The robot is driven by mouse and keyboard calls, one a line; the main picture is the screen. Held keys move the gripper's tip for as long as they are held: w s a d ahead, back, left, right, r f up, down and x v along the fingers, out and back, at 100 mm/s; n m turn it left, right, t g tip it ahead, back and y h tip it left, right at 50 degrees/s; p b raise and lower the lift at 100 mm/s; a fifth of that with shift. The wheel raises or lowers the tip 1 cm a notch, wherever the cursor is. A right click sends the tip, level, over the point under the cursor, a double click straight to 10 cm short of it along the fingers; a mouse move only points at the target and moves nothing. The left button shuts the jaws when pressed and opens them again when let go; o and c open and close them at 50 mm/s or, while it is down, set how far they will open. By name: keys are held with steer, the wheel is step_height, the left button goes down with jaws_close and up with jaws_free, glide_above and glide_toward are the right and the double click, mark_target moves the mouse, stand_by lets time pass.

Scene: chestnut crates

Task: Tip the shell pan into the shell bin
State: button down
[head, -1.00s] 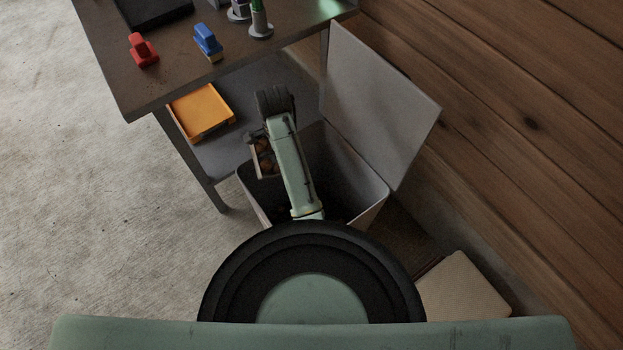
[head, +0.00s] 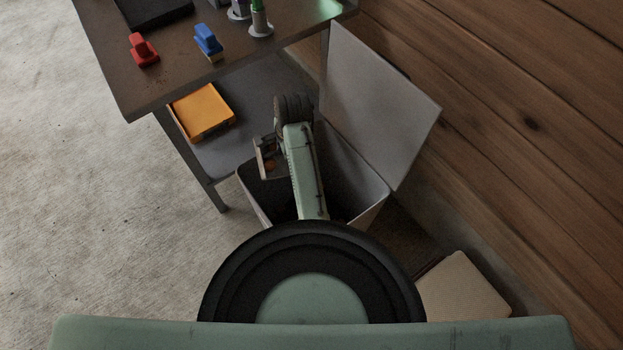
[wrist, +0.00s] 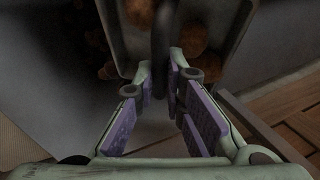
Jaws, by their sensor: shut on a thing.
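The shell pan (head: 262,146) is held over the open shell bin (head: 354,180), and its body shows left of my arm in the head view. In the wrist view the grey pan (wrist: 233,36) is at the top, with brown shells (wrist: 196,38) in it. My gripper (wrist: 161,82) is shut on the pan's dark handle. More brown pieces (wrist: 97,40) show beyond the pan's left edge; whether they lie in the bin or are falling I cannot tell. The pan looks tilted. My arm hides much of the bin's inside.
The bin's lid (head: 378,112) stands open at the right, near the plank wall. A table (head: 135,88) holds a red item (head: 143,50) and a blue item (head: 208,42). An orange tray (head: 203,110) lies on the shelf below. Floor at left is clear.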

steer(key=shift+s+d+r+t+y, duration=0.2)
steer(key=shift+s+d+t+y, duration=0.1)
steer(key=shift+d+y, duration=0.3)
steer(key=shift+s+d+r+t+y, duration=0.2)
steer(key=shift+s+d+t+y, duration=0.1)
steer(key=shift+d+y, duration=0.3)
stand_by(1.0)
steer(key=shift+s+d+r+m+t+y, duration=0.1)
steer(key=shift+s+d+t+y, duration=0.15)
steer(key=shift+d+y, duration=0.2)
steer(key=shift+s+d+f+m+t+y, duration=0.15)
steer(key=shift+d+t+y, duration=0.2)
steer(key=shift+y, duration=0.2)
steer(key=shift+s+d+r+m+t+y, duration=0.1)
steer(key=shift+s+d+r+t+y, duration=0.1)
steer(key=shift+d+y, duration=0.3)
stand_by(1.1)
steer(key=shift+w+a+f+g+h, duration=0.1)
steer(key=shift+w+a+g+h, duration=0.25)
steer(key=shift+a+h, duration=0.35)
steer(key=shift+w+a+f+g+h, duration=0.15)
steer(key=shift+w+a+g+h, duration=0.2)
steer(key=shift+a+h, duration=0.3)
steer(key=shift+w+a+f+g+h, duration=0.1)
steer(key=shift+w+a+g+h, duration=0.1)
steer(key=shift+a+g+h, duration=0.5)
